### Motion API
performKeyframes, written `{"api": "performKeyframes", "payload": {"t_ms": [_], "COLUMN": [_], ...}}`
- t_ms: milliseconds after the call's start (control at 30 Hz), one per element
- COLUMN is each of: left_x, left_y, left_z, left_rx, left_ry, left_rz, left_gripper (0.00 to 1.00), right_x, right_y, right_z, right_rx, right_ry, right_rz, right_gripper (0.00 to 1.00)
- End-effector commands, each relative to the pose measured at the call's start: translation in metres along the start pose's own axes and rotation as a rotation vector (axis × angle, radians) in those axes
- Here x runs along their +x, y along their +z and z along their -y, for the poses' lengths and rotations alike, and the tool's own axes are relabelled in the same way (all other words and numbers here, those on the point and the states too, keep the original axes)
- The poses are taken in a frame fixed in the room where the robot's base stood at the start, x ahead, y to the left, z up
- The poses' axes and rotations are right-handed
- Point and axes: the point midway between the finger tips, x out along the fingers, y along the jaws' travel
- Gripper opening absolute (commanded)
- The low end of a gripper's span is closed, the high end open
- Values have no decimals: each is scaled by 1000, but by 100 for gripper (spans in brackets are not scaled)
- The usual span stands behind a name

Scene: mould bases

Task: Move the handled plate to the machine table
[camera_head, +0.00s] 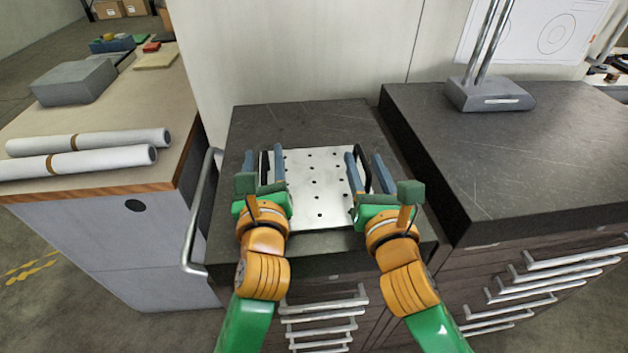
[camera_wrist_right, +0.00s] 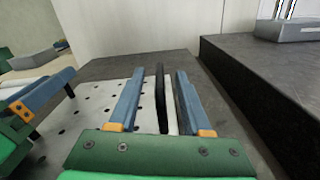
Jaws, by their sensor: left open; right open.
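The handled plate (camera_head: 318,190) is a light metal plate with rows of dark holes. It lies flat on the dark top of the middle drawer cabinet and also shows in the right wrist view (camera_wrist_right: 88,112). It has a black handle on each side. My left gripper (camera_head: 264,165) is open, with its blue fingers on either side of the left handle (camera_head: 265,168). My right gripper (camera_head: 368,172) is open, with its fingers on either side of the right handle (camera_wrist_right: 161,98). Whether any finger touches a handle I cannot tell. Which surface is the machine table I cannot tell.
A higher dark-topped cabinet (camera_head: 560,150) stands at right, bearing a grey base with two metal posts (camera_head: 490,95). At left, a wooden-topped bench (camera_head: 110,110) holds white paper rolls (camera_head: 90,143) and a grey block (camera_head: 74,82). A metal rail (camera_head: 199,215) runs along the middle cabinet's left side.

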Motion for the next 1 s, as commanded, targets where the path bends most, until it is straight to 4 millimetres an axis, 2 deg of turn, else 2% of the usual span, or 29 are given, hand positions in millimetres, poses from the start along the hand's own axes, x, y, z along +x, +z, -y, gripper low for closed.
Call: {"api": "performKeyframes", "payload": {"t_ms": [333, 500, 533, 1000], "left_x": [5, 4, 4, 4], "left_y": [0, 0, 0, 0], "left_z": [0, 0, 0, 0], "left_rx": [-1, -1, -1, -1], "left_ry": [0, 0, 0, 0], "left_rz": [0, 0, 0, -1], "left_gripper": [50, 4, 0, 0], "right_x": [4, 4, 4, 4], "right_y": [0, 0, 0, 0], "right_z": [0, 0, 0, -1], "right_rx": [0, 0, 0, 1], "right_ry": [1, 1, 1, 2], "right_rz": [0, 0, 0, 0], "right_gripper": [49, 3, 0, 0]}}
